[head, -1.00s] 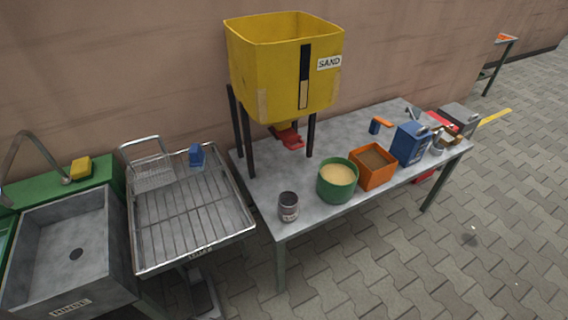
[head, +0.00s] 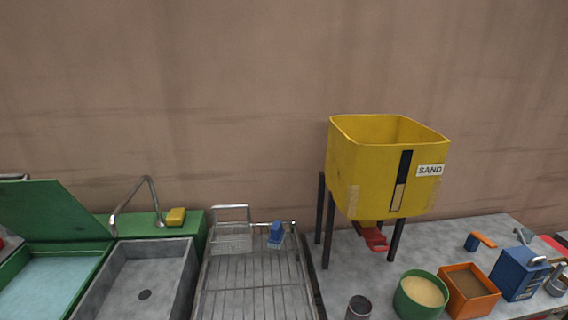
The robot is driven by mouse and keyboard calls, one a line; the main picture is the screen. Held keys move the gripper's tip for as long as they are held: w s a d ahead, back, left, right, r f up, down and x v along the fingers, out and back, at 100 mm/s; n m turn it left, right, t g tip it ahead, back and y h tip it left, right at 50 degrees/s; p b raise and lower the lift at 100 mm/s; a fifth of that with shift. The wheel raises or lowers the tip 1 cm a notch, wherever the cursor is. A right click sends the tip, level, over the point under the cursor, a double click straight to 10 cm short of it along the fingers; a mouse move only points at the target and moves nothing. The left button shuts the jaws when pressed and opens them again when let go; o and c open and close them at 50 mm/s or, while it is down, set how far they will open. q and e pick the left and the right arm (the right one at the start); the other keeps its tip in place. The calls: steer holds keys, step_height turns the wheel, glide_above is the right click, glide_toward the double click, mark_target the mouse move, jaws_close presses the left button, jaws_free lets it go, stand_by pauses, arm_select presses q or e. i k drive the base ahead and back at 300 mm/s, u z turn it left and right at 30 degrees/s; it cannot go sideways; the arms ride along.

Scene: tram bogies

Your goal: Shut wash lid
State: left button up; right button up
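The green wash lid (head: 50,212) stands raised and tilted back at the left edge. Below it is the green wash tank (head: 102,258), open on top, with pale bluish liquid (head: 48,285) inside. The front of the tank is cut off by the bottom of the picture. Neither of my grippers shows in the head view.
Right of the tank are a grey sink (head: 178,285) with a tap (head: 147,183), a yellow sponge (head: 176,217) and a wire rack (head: 255,285). A yellow sand hopper (head: 375,175) stands on a grey table (head: 345,260) with a green bowl, orange box and blue can.

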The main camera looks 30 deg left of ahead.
mark_target(40, 208)
steer(key=u, duration=1.9)
steer(key=k, duration=0.2)
steer(key=u, duration=1)
